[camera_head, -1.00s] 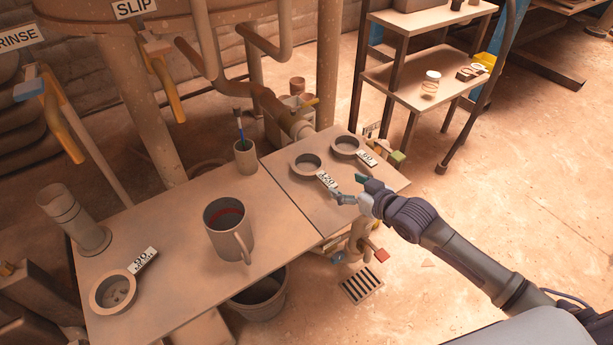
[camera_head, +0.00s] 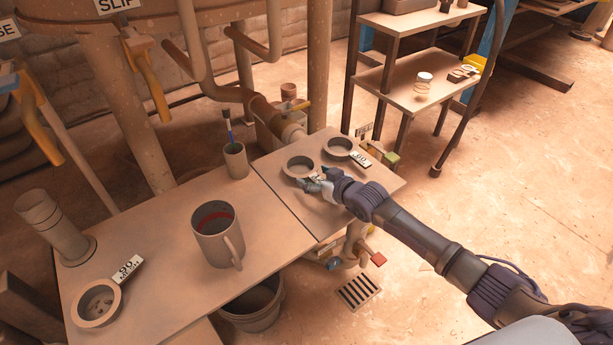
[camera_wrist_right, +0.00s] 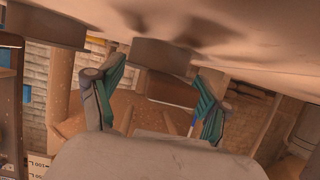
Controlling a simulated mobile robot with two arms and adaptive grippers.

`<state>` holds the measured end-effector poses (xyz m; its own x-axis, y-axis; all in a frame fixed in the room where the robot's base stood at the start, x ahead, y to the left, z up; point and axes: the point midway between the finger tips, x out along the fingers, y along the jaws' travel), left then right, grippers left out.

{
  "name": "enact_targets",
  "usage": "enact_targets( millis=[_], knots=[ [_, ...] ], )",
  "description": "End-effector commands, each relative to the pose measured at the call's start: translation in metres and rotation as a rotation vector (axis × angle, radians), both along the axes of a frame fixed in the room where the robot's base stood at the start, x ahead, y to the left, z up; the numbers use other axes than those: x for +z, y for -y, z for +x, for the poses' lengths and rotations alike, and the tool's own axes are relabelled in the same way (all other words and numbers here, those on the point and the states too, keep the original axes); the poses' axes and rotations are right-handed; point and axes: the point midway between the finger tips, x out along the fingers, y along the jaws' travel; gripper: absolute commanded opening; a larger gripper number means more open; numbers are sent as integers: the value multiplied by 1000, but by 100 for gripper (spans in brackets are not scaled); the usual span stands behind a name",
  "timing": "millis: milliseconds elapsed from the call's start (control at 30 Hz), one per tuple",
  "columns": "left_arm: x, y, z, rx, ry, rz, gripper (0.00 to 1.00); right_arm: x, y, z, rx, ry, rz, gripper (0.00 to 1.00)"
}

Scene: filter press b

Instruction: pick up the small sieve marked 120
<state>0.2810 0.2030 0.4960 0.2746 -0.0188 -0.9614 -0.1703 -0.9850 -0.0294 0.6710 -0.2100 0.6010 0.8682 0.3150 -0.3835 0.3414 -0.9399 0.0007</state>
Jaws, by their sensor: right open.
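The small sieve (camera_head: 290,172), a round tan ring, lies on the right part of the worktable. Its 120 tag is mostly covered by my gripper now. My right gripper (camera_head: 313,183) is at the tag side of this sieve, low over the table. In the right wrist view, which looks upside down, the open fingers (camera_wrist_right: 155,100) stand apart, with the tag-like block (camera_wrist_right: 170,88) between them and the sieve (camera_wrist_right: 160,56) beyond it. I cannot tell whether the fingers touch it. My left gripper is not in view.
A similar sieve (camera_head: 337,153) with a 60-like tag lies close behind to the right. A larger sieve (camera_head: 82,314), a mug (camera_head: 213,245), a brush cup (camera_head: 236,163) and a cylinder (camera_head: 50,225) stand farther left. A shelf (camera_head: 405,95) stands behind right.

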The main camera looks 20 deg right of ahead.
Motion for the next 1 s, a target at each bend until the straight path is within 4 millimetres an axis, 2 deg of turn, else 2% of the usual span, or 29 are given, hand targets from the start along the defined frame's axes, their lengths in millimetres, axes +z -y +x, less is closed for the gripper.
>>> enact_targets(
  millis=[200,600,867,1000],
  knots=[
    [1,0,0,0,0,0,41,0,0,0,0,0,0,75],
    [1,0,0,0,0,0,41,0,0,0,0,0,1,10],
    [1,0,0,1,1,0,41,2,0,0,0,2,1,10],
    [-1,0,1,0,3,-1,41,10,0,1,0,4,1,10]
  ],
)
